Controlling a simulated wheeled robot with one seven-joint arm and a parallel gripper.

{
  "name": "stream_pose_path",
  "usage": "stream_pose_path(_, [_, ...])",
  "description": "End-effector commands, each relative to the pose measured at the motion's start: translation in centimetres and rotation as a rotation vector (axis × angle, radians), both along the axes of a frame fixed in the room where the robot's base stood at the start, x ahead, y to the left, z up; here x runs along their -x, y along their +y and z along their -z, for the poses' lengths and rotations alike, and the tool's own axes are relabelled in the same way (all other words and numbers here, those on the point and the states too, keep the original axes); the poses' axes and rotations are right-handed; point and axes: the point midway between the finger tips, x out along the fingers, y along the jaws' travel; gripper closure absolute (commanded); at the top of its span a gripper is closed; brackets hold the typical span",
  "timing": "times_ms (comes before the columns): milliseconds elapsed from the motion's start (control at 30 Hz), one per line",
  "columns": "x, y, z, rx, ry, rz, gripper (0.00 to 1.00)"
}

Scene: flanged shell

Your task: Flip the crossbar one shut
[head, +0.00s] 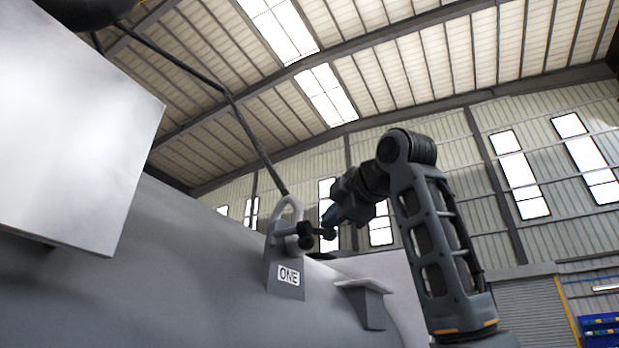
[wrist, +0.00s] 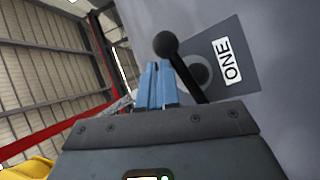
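The crossbar labelled ONE has a grey bracket (head: 283,262) on the large grey shell, under a pale loop. Its black handle (head: 305,236) shows at the bracket's upper right. In the wrist view, the black ball-ended handle (wrist: 182,62) slants up and left from a round pivot beside the ONE label (wrist: 227,60). My gripper (head: 328,217) is close to the handle's right side in the head view. In the wrist view, the blue fingers of my gripper (wrist: 156,72) are together, left of the handle, with nothing visible between them. I cannot tell whether they touch the handle.
The grey shell (head: 170,270) fills the lower left. A pale box-like block (head: 70,120) juts out at the upper left. A small grey ledge (head: 366,300) stands right of the bracket. A thin dark rod (head: 255,143) runs down to the bracket. Open air lies right of my arm.

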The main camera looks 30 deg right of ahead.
Motion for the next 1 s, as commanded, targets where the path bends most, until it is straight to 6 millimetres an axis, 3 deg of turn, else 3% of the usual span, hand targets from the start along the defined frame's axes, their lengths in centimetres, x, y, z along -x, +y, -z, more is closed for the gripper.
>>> stream_pose_path(400, [-0.2, -0.3, 1.2, -0.145, 0.104, 0.003, 1.00])
stream_pose_path(1000, [-0.1, -0.3, 1.4, -0.160, 0.114, 0.004, 1.00])
